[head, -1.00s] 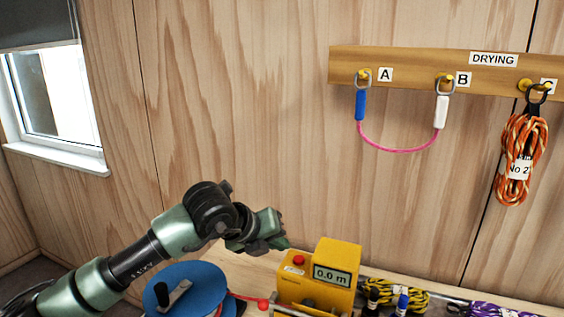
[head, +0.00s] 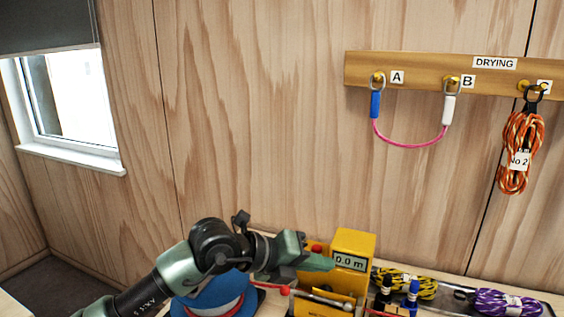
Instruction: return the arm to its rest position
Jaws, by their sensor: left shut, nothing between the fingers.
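My left arm comes in from the lower left, in green and black. Its gripper (head: 325,262) is shut and empty, pointing right, and in the picture it overlaps the yellow meter box (head: 354,243) with the "0.0 m" display. I cannot tell whether it touches the box. The gripper and wrist hide part of the box and of the blue reel (head: 208,292) behind and below the arm. My right gripper is not in view.
The bench holds a yellow-black rope bundle (head: 408,284), a purple rope bundle (head: 506,303) and two dark markers with blue and white parts. A wooden DRYING rail (head: 430,75) on the wall carries a pink sling (head: 408,146) across hooks A and B, and an orange rope (head: 520,150) at C.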

